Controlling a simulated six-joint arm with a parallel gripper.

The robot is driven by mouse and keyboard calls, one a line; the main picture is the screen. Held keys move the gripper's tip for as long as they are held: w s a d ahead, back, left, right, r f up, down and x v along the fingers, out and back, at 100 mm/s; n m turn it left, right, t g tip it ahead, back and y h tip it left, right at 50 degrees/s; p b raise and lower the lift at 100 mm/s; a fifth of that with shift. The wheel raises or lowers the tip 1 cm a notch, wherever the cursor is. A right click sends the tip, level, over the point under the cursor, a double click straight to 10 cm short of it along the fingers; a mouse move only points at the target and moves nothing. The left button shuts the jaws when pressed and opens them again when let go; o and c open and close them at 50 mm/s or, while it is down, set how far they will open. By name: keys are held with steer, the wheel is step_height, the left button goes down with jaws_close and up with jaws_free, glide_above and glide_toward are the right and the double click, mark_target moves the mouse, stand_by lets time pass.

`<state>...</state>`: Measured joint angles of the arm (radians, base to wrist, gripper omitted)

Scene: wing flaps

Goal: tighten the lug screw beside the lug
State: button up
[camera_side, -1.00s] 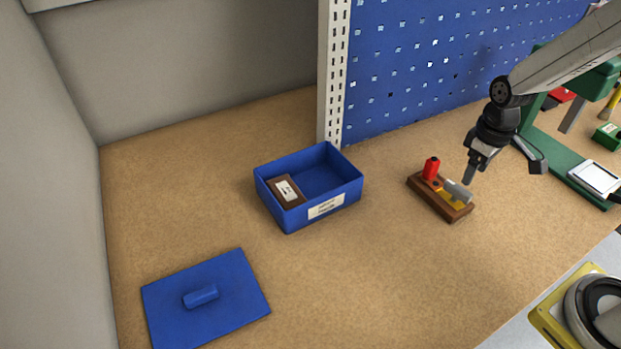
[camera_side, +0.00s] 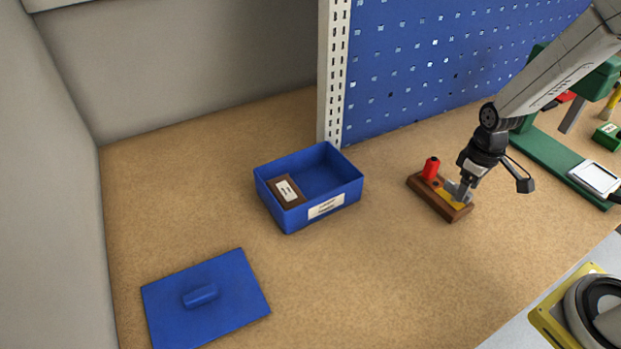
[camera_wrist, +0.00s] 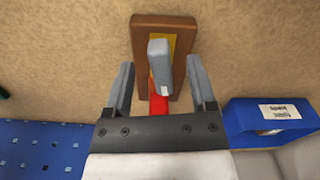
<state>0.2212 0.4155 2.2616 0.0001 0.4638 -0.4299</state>
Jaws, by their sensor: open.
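A brown wooden block (camera_side: 432,203) lies on the bench. It carries an upright red post (camera_side: 431,168) at its left end, a yellow plate (camera_wrist: 175,42) and a grey bar-like piece (camera_wrist: 158,52), which looks like the lug screw's handle. My gripper (camera_side: 461,194) is low over the block's right part, pointing down. In the wrist view its open fingers stand on either side of the grey piece, with a gap on both sides. The red post (camera_wrist: 158,104) shows beyond the grey piece, partly hidden by my gripper. In the side view the fingers partly hide the grey piece.
An open blue box (camera_side: 309,187) with a labelled brown piece (camera_side: 287,190) stands left of the block. Its blue lid (camera_side: 206,299) lies at front left. A green stand (camera_side: 565,160) and a blue pegboard (camera_side: 430,70) are behind. The bench between is clear.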

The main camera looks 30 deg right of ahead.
steer(key=shift+f, duration=1.25)
jaws_close()
